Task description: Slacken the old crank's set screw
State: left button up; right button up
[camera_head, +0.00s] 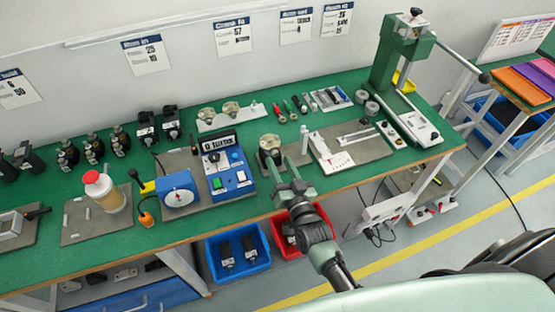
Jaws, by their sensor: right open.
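My right gripper (284,172) reaches in from the lower right over the front edge of the green workbench. It is open and its jaws look empty. Just beyond it a small metallic round fixture (268,146) stands on the bench, close to the fingers; I cannot tell whether they touch. I cannot make out for sure which part is the old crank, and its set screw is too small to see. Slim hand tools with red and green handles (287,107) lie behind the fixture. My left gripper is not in view.
A blue control box (228,172) and a blue dial unit (178,190) stand left of the gripper. A green press (401,55) stands at the right end. Blue (238,270) and red bins sit below the bench edge. A tool tray (342,94) lies at the back.

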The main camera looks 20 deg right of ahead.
jog(key=s, duration=0.5)
jog(key=shift+s+d+b, duration=0.1)
jog(key=shift+s+b, duration=0.15)
jog(key=shift+b, duration=0.1)
